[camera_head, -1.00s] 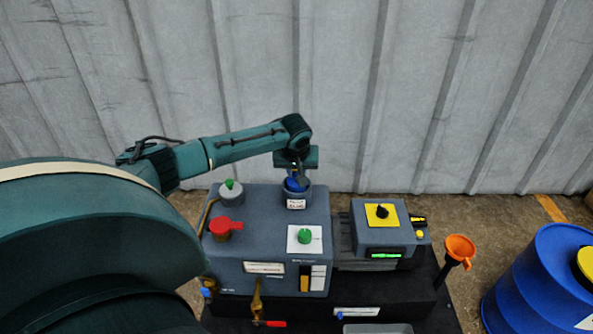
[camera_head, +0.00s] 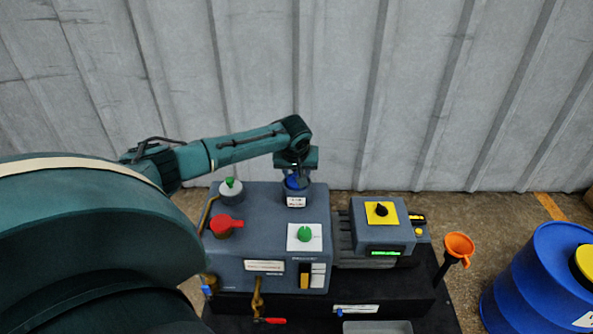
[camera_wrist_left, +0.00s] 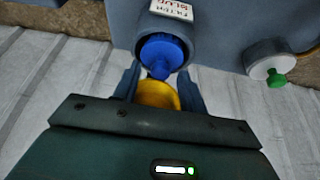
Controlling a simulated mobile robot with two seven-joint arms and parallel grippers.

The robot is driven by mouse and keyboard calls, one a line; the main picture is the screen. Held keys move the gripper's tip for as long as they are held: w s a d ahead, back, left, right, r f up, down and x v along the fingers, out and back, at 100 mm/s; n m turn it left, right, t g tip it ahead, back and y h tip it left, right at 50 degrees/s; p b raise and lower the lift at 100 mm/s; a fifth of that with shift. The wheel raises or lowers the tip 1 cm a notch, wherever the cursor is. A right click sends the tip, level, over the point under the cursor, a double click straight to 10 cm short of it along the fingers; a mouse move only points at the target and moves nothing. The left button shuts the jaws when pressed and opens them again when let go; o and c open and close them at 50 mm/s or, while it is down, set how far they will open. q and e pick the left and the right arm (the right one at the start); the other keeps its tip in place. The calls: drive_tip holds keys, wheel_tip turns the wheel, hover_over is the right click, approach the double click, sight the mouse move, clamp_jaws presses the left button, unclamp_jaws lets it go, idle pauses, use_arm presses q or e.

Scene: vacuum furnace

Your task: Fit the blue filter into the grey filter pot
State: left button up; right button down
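The blue filter (camera_wrist_left: 163,53) sits inside the mouth of the grey filter pot (camera_wrist_left: 185,22), its knob sticking out, in the left wrist view. In the head view the filter (camera_head: 294,182) shows at the mouth of the labelled pot (camera_head: 296,202) on top of the grey machine. My left gripper (camera_wrist_left: 160,82) is open, its fingers spread on either side just off the filter's knob, with no visible grip. In the head view it hangs above the pot. How deep the filter sits is hard to tell. My right gripper is out of view.
A yellow round piece (camera_wrist_left: 157,95) shows between my fingers. A grey pot with a green knob (camera_head: 230,190) and a red handle (camera_head: 226,225) are left of the filter pot. The yellow-topped box (camera_head: 380,212), orange funnel (camera_head: 459,248) and blue drum (camera_head: 545,280) stand to the right.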

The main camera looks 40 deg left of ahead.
use_arm(q)
drive_tip(key=shift+o, duration=0.4)
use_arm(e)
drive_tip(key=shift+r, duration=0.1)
use_arm(q)
drive_tip(key=shift+r, duration=0.35)
drive_tip(key=p+v, duration=0.5)
drive_tip(key=v, duration=0.7)
drive_tip(key=shift+s+d+r, duration=0.15)
drive_tip(key=shift+d+r, duration=0.05)
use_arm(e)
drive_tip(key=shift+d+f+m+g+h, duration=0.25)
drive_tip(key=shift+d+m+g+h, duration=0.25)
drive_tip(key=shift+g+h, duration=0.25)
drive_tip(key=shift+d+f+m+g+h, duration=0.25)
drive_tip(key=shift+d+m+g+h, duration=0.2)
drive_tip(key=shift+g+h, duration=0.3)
